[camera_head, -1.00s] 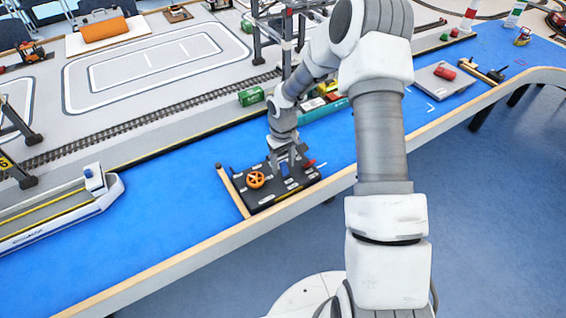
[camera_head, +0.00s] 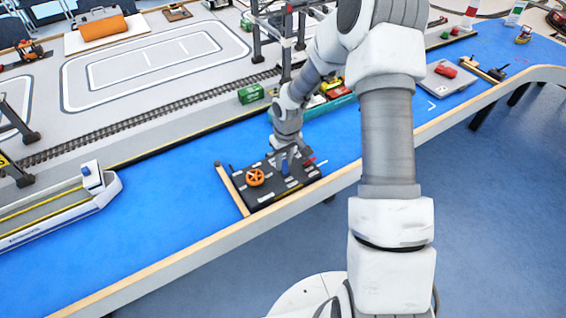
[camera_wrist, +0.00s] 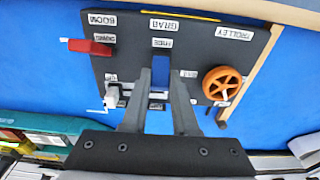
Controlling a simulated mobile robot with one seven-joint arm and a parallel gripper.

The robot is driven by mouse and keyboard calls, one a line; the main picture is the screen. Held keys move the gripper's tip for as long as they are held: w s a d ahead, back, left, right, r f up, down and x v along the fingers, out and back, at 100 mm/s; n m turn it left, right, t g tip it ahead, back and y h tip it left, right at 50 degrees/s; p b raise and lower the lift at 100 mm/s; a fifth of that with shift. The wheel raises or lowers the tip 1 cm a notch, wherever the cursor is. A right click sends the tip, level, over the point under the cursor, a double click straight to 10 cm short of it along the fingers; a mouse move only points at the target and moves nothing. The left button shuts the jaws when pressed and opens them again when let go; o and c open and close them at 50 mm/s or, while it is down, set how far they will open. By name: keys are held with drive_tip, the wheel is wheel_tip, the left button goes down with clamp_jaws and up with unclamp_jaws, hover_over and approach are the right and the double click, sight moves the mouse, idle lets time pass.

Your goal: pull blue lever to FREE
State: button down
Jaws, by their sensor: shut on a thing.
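The dark control panel (camera_head: 262,190) lies on the blue table strip, near its front wooden edge. The blue lever (camera_head: 286,169) stands near the panel's middle, under my gripper (camera_head: 287,158). In the wrist view my gripper (camera_wrist: 161,84) is shut on the blue lever (camera_wrist: 160,72), which shows between the fingertips in the GRAB column. A small white label, upside down, sits just past the lever; its word is hard to read. The fingers hide the lever's base and part of the labels nearer to me.
On the panel, an orange wheel (camera_wrist: 222,83) is right of the fingers, a red lever (camera_wrist: 89,46) is far left and a white knob (camera_wrist: 112,94) is near left.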

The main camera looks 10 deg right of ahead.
sight(286, 170)
drive_tip(key=s+t+b, duration=0.1)
drive_tip(key=t+b, duration=0.1)
drive_tip(key=s+t+y+b, duration=0.1)
drive_tip(key=t+b, duration=0.1)
drive_tip(key=b, duration=0.1)
drive_tip(key=shift+d+f, duration=0.2)
drive_tip(key=shift+d, duration=0.15)
drive_tip(key=t+b, duration=0.1)
drive_tip(key=s+t+y+b, duration=0.1)
drive_tip(key=b, duration=0.1)
drive_tip(key=shift+d+f, duration=0.15)
drive_tip(key=t+b, duration=0.2)
drive_tip(key=b, duration=0.1)
drive_tip(key=shift+s+d+f+t+y, duration=0.1)
drive_tip(key=shift+s+t+y, duration=0.2)
drive_tip(key=shift+s+y, duration=0.1)
drive_tip(key=shift+t+b, duration=0.3)
drive_tip(key=shift+b, duration=0.35)
drive_tip(key=shift+s, duration=0.1)
drive_tip(key=c, duration=0.7)
unclamp_jaws()
drive_tip(key=shift+r, duration=0.2)
